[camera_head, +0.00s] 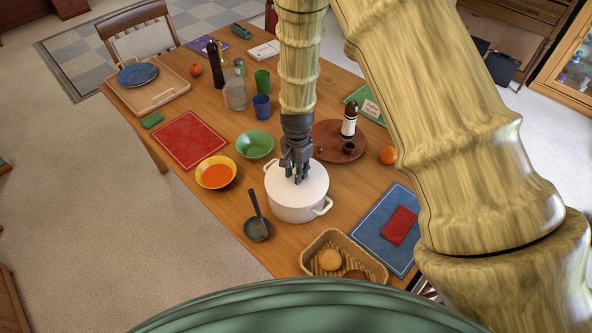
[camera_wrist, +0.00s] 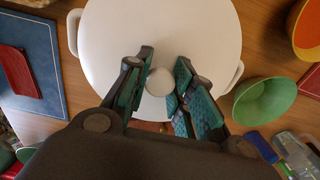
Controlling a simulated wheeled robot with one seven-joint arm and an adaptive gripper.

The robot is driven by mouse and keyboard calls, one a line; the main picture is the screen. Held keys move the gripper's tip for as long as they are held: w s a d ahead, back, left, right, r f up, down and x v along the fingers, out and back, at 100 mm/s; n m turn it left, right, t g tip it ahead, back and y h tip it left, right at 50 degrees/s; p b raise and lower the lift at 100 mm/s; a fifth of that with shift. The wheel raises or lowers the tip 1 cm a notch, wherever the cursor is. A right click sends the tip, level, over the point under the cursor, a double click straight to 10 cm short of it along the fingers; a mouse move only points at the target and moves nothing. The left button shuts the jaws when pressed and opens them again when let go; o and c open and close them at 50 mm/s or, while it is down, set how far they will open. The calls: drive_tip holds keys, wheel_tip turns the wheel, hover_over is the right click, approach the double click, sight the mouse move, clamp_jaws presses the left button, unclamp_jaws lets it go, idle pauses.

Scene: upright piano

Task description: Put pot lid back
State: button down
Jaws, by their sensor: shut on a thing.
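The white pot (camera_head: 297,207) stands on the wooden table, with a handle on each side. The white pot lid (camera_head: 312,181) lies over the pot's top and looks level; whether it is fully seated I cannot tell. In the wrist view the lid (camera_wrist: 160,35) fills the upper middle, with its round knob (camera_wrist: 159,81) between the fingers. My gripper (camera_head: 298,176) points down over the lid's middle and is shut on the knob. In the wrist view, my gripper (camera_wrist: 160,92) has a finger on each side of the knob. The knob is hidden by the fingers in the head view.
A bread basket (camera_head: 341,252) is in front. A round brown tray (camera_head: 337,134) with a bottle stands behind right.

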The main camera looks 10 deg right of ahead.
drive_tip(key=shift+f, duration=0.1)
drive_tip(key=c, duration=1.2)
unclamp_jaws()
drive_tip(key=shift+r+p, duration=0.35)
drive_tip(key=shift+r, duration=0.45)
wheel_tip(320, 180, up, 12)
drive_tip(key=b, duration=0.5)
drive_tip(key=shift+f, duration=0.2)
drive_tip(key=shift+r, duration=0.1)
